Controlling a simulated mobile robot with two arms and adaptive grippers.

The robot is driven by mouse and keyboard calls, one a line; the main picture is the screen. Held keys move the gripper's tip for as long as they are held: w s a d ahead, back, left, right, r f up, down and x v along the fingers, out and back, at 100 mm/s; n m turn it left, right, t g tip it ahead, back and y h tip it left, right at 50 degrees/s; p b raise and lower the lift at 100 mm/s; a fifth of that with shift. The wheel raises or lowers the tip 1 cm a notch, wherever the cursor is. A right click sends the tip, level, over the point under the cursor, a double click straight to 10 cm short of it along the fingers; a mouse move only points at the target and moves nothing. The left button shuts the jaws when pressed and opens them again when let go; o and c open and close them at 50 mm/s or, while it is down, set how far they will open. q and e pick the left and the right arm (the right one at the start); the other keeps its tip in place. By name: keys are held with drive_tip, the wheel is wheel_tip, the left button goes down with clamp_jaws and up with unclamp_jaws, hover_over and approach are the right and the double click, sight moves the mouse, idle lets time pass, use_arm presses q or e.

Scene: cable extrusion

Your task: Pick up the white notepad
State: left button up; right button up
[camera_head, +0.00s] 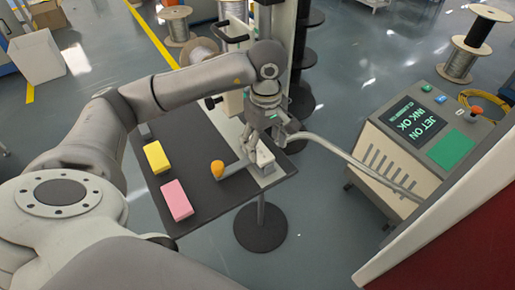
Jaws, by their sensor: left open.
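A small white block (264,159) stands near the right end of the dark table, just below my left gripper. It may be the white notepad, but the gripper and a metal part beside it make this hard to tell. My left gripper (266,137) points down over this block, with its jaws open. I cannot tell whether a finger touches the block. A yellow notepad (157,157) and a pink notepad (176,200) lie flat on the table to the left. My right gripper is not in view.
An orange knob (217,168) on a metal part sits left of the white block. The dark table (205,205) has bare surface around the pads. A console (405,140) with a screen stands to the right, with a grey cable running to it. Wire spools (466,50) stand behind.

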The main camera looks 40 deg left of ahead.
sight(264, 156)
use_arm(q)
drive_tip(key=shift+f, duration=2)
drive_tip(key=c, duration=1.2)
drive_tip(key=shift+r, duration=0.15)
